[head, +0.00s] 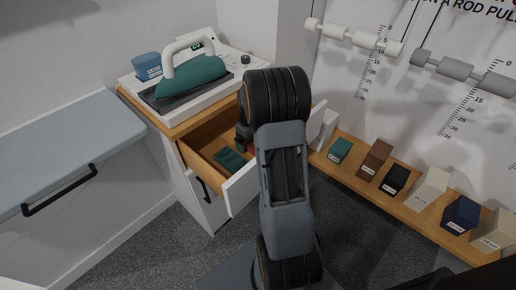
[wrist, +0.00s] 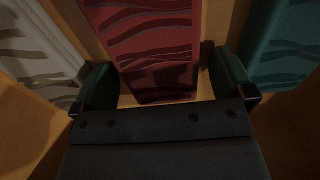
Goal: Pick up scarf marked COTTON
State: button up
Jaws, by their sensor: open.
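In the wrist view, a folded red scarf (wrist: 150,45) with darker wavy bands lies in the drawer. My gripper (wrist: 163,80) is open, with one finger at each side of it. I cannot tell whether they touch it. A pale scarf (wrist: 40,50) lies to the left and a teal scarf (wrist: 285,45) to the right. No COTTON marking is readable, so I cannot tell which scarf bears it. In the head view, the teal scarf (head: 231,158) shows inside the open drawer (head: 240,187). My arm hides most of the red scarf and the pale one.
The drawer walls stand close around my gripper. A green iron (head: 192,80) on its stand and a blue box (head: 147,66) sit on the cabinet above. An ironing board (head: 60,145) is at left. A low shelf (head: 402,196) with several labelled blocks runs along the right wall.

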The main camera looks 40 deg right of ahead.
jog(key=shift+f, duration=0.1)
jog(key=c, duration=1)
jog(key=shift+o, duration=0.2)
